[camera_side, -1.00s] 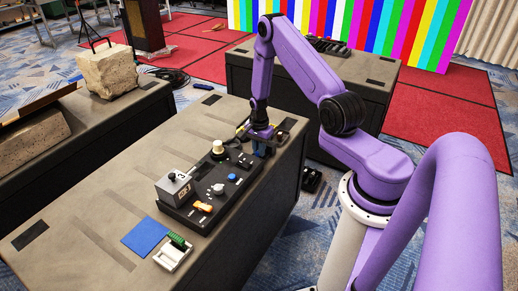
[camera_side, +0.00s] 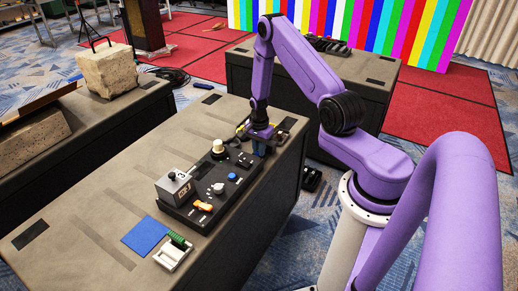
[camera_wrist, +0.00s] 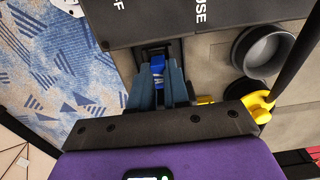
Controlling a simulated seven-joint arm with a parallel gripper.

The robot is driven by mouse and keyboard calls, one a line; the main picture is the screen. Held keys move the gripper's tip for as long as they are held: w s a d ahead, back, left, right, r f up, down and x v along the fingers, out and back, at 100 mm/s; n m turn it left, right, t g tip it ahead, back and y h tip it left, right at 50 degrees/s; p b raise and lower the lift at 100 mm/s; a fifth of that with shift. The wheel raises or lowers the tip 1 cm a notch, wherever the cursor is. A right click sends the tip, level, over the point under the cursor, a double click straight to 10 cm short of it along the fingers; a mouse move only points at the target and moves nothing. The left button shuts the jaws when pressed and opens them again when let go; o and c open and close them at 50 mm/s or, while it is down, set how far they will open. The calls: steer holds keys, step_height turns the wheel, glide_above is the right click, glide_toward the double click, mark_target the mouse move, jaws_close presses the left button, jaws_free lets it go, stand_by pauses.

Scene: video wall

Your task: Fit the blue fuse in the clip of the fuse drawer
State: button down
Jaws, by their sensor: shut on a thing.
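My gripper (camera_side: 262,147) is at the far end of the black control panel (camera_side: 185,214), low over the table. In the wrist view its fingers (camera_wrist: 158,88) are shut on the blue fuse (camera_wrist: 157,67), which shows between the tips. The fuse drawer (camera_wrist: 153,48) is a dark opening at the panel's edge, right beyond the fuse. The clip is hidden, and I cannot tell whether the fuse touches it. The side view does not show the fuse clearly.
A grey round cup (camera_wrist: 263,50) and a yellow-and-black tool (camera_wrist: 258,105) lie close to the right of my gripper in the wrist view. A grey box (camera_side: 175,188), a blue mat (camera_side: 146,236) and a white holder with a green part (camera_side: 172,256) stand near the front.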

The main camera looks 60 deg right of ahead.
steer(key=c, duration=0.8)
jaws_free()
steer(key=shift+r, duration=3.95)
